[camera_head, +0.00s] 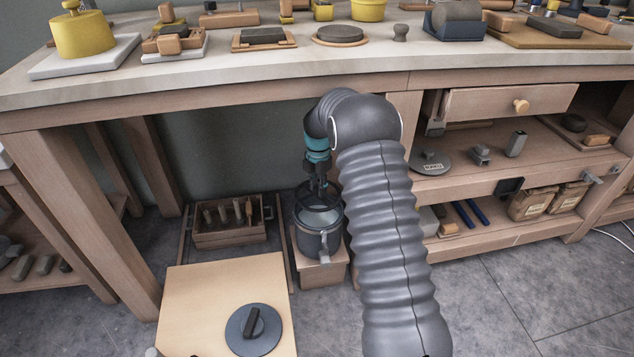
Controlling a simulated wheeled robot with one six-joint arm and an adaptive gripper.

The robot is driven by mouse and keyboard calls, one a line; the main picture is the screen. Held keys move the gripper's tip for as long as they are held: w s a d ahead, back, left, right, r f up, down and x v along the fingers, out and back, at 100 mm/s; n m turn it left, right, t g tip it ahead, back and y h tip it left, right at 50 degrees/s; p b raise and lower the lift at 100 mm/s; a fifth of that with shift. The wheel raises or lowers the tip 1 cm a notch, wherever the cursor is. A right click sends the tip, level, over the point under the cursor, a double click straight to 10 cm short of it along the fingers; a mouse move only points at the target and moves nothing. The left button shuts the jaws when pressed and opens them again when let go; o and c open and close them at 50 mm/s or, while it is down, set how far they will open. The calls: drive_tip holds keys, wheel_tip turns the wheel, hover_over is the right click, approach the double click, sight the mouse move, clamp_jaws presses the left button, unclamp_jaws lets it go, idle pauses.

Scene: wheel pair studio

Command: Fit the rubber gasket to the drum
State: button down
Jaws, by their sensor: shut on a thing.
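The drum (312,242) is a dark grey open-topped cylinder with a light metal fitting on its front. It stands upright on a low wooden block under the bench. My gripper (321,194) points down right over the drum's mouth, its fingers close to the rim. It is shut on a dark, thin thing that I take to be the rubber gasket. The gasket's outline blends with the fingers and rim, so I cannot tell whether it touches the rim. My arm covers the space to the right of the drum.
A round dark lid (240,338) with a bar handle lies on a pale wooden board (195,300) in front. A wooden tool crate (230,237) stands left of the drum. The workbench top (230,75) overhangs behind, and shelves (470,184) stand at right.

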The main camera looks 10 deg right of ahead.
sight(319, 198)
drive_tip(key=shift+w+d+r, duration=0.1)
idle(0.4)
drive_tip(key=shift+d+f, duration=0.15)
drive_tip(key=shift+f, duration=0.3)
drive_tip(key=shift+f+b, duration=1.55)
drive_tip(key=shift+f, duration=0.9)
drive_tip(key=shift+f, duration=0.15)
wheel_tip(319, 198, down, 2)
drive_tip(key=shift+b, duration=0.55)
drive_tip(key=c, duration=0.7)
unclamp_jaws()
